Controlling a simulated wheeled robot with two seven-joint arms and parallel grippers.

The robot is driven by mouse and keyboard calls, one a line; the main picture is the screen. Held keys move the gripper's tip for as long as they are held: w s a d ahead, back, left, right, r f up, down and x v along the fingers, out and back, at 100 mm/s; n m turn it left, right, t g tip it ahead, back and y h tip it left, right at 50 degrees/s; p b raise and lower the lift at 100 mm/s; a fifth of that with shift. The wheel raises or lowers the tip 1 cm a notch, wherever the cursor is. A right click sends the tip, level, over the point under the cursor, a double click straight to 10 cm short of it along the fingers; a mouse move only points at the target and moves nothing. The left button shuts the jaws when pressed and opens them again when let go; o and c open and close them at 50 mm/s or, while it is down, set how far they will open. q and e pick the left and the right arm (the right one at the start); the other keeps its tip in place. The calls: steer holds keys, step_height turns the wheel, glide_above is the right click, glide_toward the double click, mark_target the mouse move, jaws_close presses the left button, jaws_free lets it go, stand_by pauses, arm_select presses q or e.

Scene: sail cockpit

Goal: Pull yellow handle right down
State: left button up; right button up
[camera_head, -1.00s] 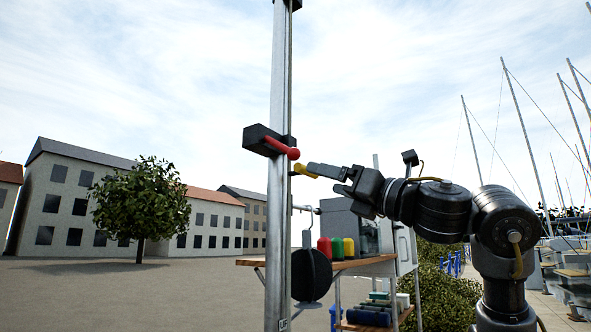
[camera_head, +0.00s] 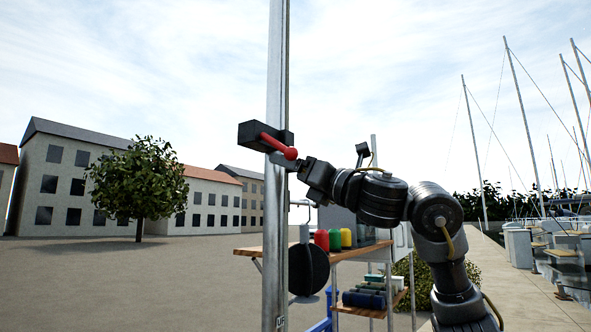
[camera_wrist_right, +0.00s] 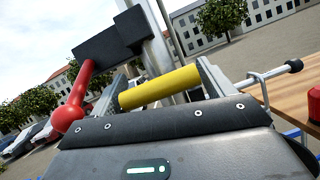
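The yellow handle (camera_wrist_right: 160,87) shows in the right wrist view as a short bar lying across the space between the two fingers of my right gripper (camera_wrist_right: 163,74). The fingers are apart, near the bar's two ends; I cannot tell whether they touch it. In the head view the right gripper (camera_head: 306,172) is at the metal mast (camera_head: 276,210), just below the red handle's knob, and hides the yellow handle. The red handle (camera_head: 278,146) juts from a black block (camera_head: 250,136) on the mast. It also shows left of the fingers in the wrist view (camera_wrist_right: 72,108). My left gripper is not in view.
A wooden shelf (camera_head: 262,250) with red, green and yellow objects (camera_head: 334,239) stands behind the mast. A black disc (camera_head: 308,270) hangs beside the mast. The red knob sits close to the right gripper. The paved area at left is open.

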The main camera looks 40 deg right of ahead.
mark_target(282, 317)
steer(key=c, duration=0.7)
step_height(282, 317, down, 30)
steer(key=b, duration=2.2)
steer(key=shift+r, duration=0.2)
steer(key=shift+c, duration=0.2)
steer(key=shift+f, duration=0.3)
steer(key=shift+w+a+f, duration=0.1)
steer(key=shift+f, duration=0.1)
steer(key=shift+c, duration=0.9)
steer(key=shift+a+r, duration=0.25)
steer(key=shift+a, duration=0.25)
steer(key=c, duration=0.5)
steer(key=o, duration=1.1)
steer(key=shift+d, duration=0.25)
steer(key=shift+o, duration=1.3)
steer(key=shift+d+f, duration=0.1)
steer(key=shift+d, duration=0.25)
steer(key=o, duration=0.4)
steer(key=shift+d, duration=0.1)
steer(key=shift+c, duration=0.2)
steer(key=shift+f, duration=0.15)
